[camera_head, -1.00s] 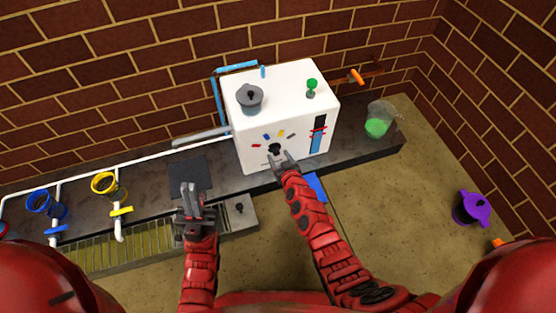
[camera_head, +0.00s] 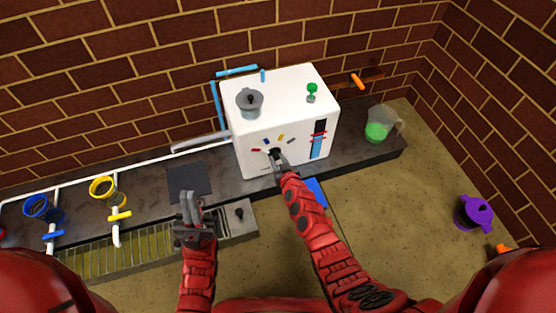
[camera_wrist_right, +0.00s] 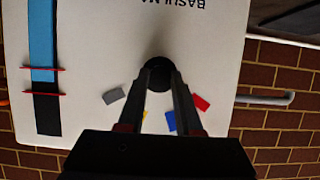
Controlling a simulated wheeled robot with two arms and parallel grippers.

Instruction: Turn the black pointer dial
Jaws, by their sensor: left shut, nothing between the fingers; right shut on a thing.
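The black pointer dial (camera_head: 275,152) is on the front of the white box (camera_head: 262,120), below an arc of coloured marks. My right gripper (camera_head: 278,160) is at the dial with its fingers shut on it. In the right wrist view, the dial (camera_wrist_right: 159,73) sits between the tips of my right gripper (camera_wrist_right: 160,85), with grey, yellow, blue and red marks around it. The fingers hide part of the dial, so I cannot tell where its pointer aims. My left gripper (camera_head: 190,205) is shut and empty, above the counter to the left.
A grey lidded pot (camera_head: 250,102) and a green knob (camera_head: 312,92) are on top of the box. A jug of green liquid (camera_head: 380,126) stands to its right. Yellow and blue valves are along the pipe at left. A purple pot (camera_head: 473,212) is at far right.

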